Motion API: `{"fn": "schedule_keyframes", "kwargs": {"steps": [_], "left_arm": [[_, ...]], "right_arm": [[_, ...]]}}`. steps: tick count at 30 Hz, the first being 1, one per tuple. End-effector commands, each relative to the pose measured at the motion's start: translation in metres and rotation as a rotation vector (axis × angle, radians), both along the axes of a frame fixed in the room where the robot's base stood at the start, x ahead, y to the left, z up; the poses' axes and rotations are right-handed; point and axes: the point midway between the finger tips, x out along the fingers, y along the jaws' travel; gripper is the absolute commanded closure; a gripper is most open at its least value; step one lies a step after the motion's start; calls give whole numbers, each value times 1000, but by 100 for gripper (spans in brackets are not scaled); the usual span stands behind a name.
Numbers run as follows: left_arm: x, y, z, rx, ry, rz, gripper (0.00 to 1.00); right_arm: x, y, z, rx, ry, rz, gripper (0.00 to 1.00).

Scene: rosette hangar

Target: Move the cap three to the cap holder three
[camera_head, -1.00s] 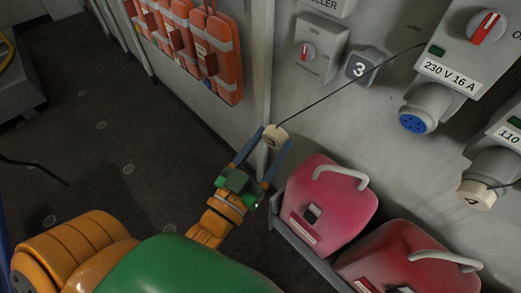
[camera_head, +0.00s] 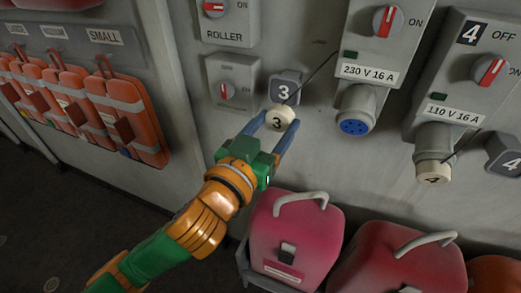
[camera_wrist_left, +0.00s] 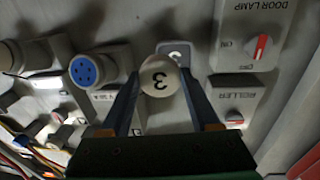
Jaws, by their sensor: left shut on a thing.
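The cap three (camera_head: 279,119) is a round cream cap marked 3, on a thin dark cord. My left gripper (camera_head: 276,126) is shut on it, and the cap shows between the two blue fingers in the left wrist view (camera_wrist_left: 159,82). The cap holder three (camera_head: 285,88) is a grey block marked 3 on the wall. The cap is just below and in front of it in the head view and partly covers it in the left wrist view (camera_wrist_left: 176,50). I cannot tell whether they touch. My right gripper is out of view.
The blue 230 V socket (camera_head: 354,126) is open, right of the holder. Cap four (camera_head: 433,174) is on the 110 V socket. A roller switch box (camera_head: 232,84) is left of the holder. Red cases (camera_head: 297,238) stand below; orange packs (camera_head: 125,115) hang at left.

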Motion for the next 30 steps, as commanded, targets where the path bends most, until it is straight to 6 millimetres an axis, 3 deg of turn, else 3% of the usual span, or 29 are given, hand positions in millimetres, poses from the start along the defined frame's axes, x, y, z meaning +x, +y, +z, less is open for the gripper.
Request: {"fn": "schedule_keyframes", "kwargs": {"steps": [7,21,30], "left_arm": [[4,14,9,7,18,102,100],[51,-1,9,6,20,104,100],[57,-3,9,6,21,103,100]], "right_arm": [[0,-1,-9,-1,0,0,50],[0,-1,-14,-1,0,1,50],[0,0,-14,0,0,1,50]]}}
